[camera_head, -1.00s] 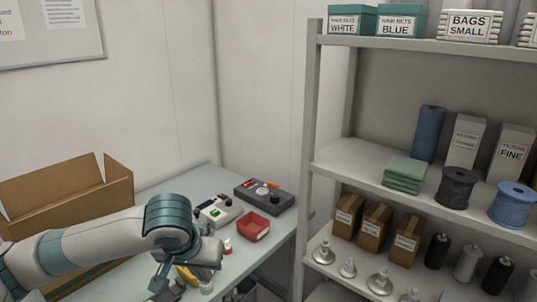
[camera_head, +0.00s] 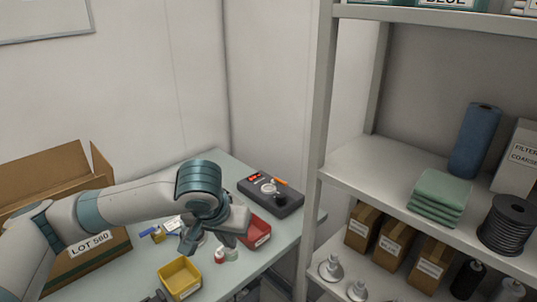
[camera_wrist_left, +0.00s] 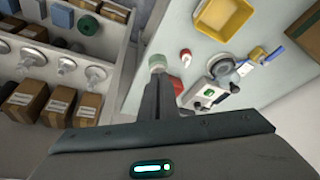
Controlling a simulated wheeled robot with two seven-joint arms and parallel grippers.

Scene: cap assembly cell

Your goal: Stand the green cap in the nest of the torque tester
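My left gripper (camera_head: 230,244) is over the table, fingers pointing down, beside the red bin. It looks shut on the green cap (camera_head: 232,254), which shows pale green below the fingertips. In the left wrist view the cap (camera_wrist_left: 157,61) sits at the ends of the dark fingers (camera_wrist_left: 159,77), which partly cover it. A dark grey device (camera_head: 290,204) with a red display and round pale fitting stands at the back. A white device with a green display (camera_wrist_left: 206,97) shows in the wrist view; my arm mostly hides it in the head view. I cannot tell which is the torque tester. My right gripper is not in view.
A red cap (camera_head: 219,257) stands close left of the green cap. The red bin (camera_head: 262,241) is near the right table edge, the yellow bin (camera_head: 181,278) at the front. An open carton (camera_head: 97,247) is at left; shelves (camera_head: 375,161) stand at right.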

